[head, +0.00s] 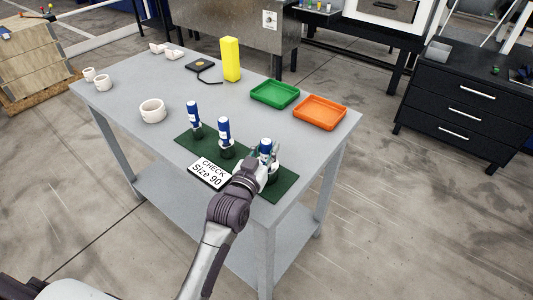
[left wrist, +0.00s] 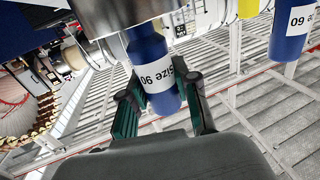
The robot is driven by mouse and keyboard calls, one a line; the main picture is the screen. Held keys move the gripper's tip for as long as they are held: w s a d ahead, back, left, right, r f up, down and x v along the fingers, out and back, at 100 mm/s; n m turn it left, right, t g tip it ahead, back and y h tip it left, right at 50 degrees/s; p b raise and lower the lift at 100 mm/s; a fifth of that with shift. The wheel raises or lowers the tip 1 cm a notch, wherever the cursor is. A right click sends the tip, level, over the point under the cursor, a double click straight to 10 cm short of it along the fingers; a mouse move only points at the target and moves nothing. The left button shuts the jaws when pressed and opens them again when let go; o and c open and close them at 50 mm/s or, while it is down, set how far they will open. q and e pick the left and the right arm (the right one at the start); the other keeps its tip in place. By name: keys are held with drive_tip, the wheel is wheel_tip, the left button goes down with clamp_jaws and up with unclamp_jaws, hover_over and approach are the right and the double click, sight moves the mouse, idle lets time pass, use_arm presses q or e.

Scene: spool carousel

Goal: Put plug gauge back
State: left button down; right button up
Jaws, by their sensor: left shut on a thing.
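My left gripper (head: 266,158) is at the right end of the dark green mat (head: 283,188). My right gripper is not in view.
A green tray (head: 274,105) and an orange tray (head: 345,113) lie at the table's right. A yellow block (head: 230,60) stands at the back.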

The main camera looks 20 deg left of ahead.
use_arm(q)
drive_tip(key=c, duration=0.9)
unclamp_jaws()
drive_tip(key=shift+o, duration=0.2)
drive_tip(key=shift+r, duration=0.2)
drive_tip(key=s+a+b, duration=0.1)
drive_tip(key=s+b, duration=0.1)
drive_tip(key=s, duration=1)
drive_tip(key=shift+f, duration=0.15)
